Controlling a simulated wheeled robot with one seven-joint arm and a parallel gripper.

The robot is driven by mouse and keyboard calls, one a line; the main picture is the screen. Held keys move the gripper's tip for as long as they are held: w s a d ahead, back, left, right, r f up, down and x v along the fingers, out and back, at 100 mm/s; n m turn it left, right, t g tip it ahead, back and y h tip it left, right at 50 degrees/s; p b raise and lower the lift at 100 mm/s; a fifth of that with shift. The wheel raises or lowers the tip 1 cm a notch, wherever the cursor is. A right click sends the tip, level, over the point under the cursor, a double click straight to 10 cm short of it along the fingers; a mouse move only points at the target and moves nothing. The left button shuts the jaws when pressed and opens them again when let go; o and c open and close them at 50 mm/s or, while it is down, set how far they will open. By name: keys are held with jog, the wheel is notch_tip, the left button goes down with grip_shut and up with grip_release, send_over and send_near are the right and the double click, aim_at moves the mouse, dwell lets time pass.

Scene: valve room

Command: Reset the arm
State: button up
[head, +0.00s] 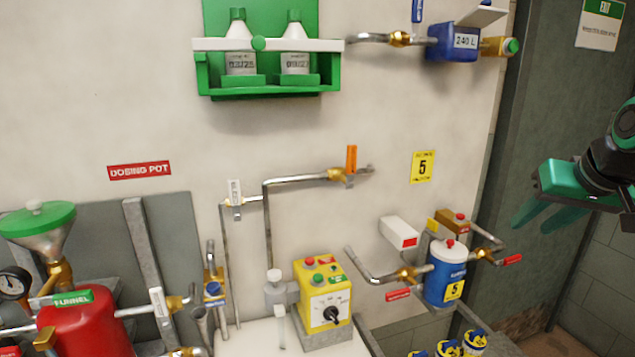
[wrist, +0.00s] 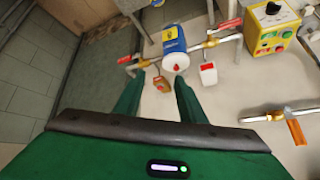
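My gripper (head: 530,225) is at the right of the head view, raised in front of the dark grey wall, its green fingers pointing down and left. In the wrist view my gripper (wrist: 160,82) shows two green fingers standing apart with nothing held between them. It is open and empty. The blue and white canister (head: 445,272) is left of and below it in the head view. That canister (wrist: 174,48) appears beyond the fingertips in the wrist view, apart from them.
Pipes with an orange-handled valve (head: 351,160), a yellow control box (head: 322,293) and a red tank (head: 85,322) line the wall. A green bottle rack (head: 258,90) and blue meter (head: 453,42) are higher up. Open space surrounds my gripper.

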jog(key=s+f+m+g, duration=0.1)
jog(key=s+f+g, duration=0.2)
jog(key=s+f, duration=0.5)
jog(key=s+f+m+g, duration=0.2)
jog(key=s+f+g, duration=0.2)
jog(key=s+f, duration=0.5)
jog(key=s, duration=0.5)
jog(key=shift+s+d+g+y, duration=0.15)
jog(key=shift+d+g+y, duration=0.15)
jog(key=shift+y, duration=0.1)
jog(key=shift+w+f, duration=0.2)
jog(key=shift+w, duration=0.45)
